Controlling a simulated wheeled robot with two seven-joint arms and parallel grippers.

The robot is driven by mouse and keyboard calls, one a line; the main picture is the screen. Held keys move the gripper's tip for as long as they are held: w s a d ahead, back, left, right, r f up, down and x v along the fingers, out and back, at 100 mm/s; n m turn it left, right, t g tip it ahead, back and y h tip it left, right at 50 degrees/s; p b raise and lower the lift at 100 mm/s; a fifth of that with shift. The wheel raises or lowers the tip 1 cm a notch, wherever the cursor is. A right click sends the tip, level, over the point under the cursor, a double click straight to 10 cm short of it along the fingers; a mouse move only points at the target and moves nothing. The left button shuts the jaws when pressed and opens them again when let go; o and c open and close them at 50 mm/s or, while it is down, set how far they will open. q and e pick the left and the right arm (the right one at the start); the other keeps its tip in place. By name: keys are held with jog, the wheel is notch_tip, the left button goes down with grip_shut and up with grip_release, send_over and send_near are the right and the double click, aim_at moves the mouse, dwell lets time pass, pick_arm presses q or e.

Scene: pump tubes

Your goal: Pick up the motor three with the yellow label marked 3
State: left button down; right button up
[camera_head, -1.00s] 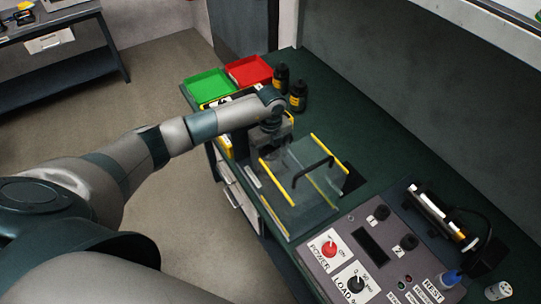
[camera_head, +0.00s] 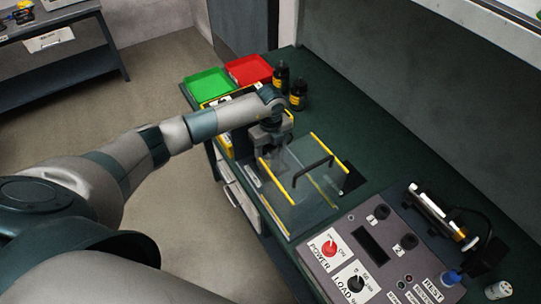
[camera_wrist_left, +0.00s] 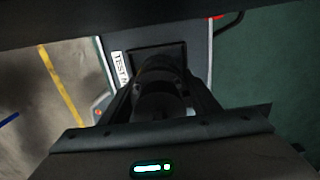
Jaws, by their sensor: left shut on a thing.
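My left gripper (camera_head: 267,150) is over the bench, just left of a clear cover with yellow edges (camera_head: 303,170). In the left wrist view, my left gripper (camera_wrist_left: 163,98) is shut on a dark cylindrical thing (camera_wrist_left: 160,72), dim and partly hidden by the fingers. I see no yellow label or number 3 on it, so I cannot confirm that it is motor three. A dark square recess beside a "TEST" label (camera_wrist_left: 119,68) shows beyond it. My right gripper is not in view.
A green tray (camera_head: 207,82) and a red tray (camera_head: 249,69) sit at the far end, near two black containers with yellow labels (camera_head: 281,76) (camera_head: 298,95). A control panel (camera_head: 352,262) fills the near bench. Clear bench lies right of the containers.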

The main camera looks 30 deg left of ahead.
pick_arm(q)
jog(key=shift+w+r, duration=0.1)
jog(key=shift+r, duration=0.15)
jog(key=shift+r+b, duration=0.55)
jog(key=shift+r, duration=0.35)
notch_tip(320, 180, up, 6)
jog(key=b, duration=0.2)
jog(key=shift+r+b, duration=0.25)
jog(key=shift+b, duration=0.1)
jog(key=shift+r, duration=0.75)
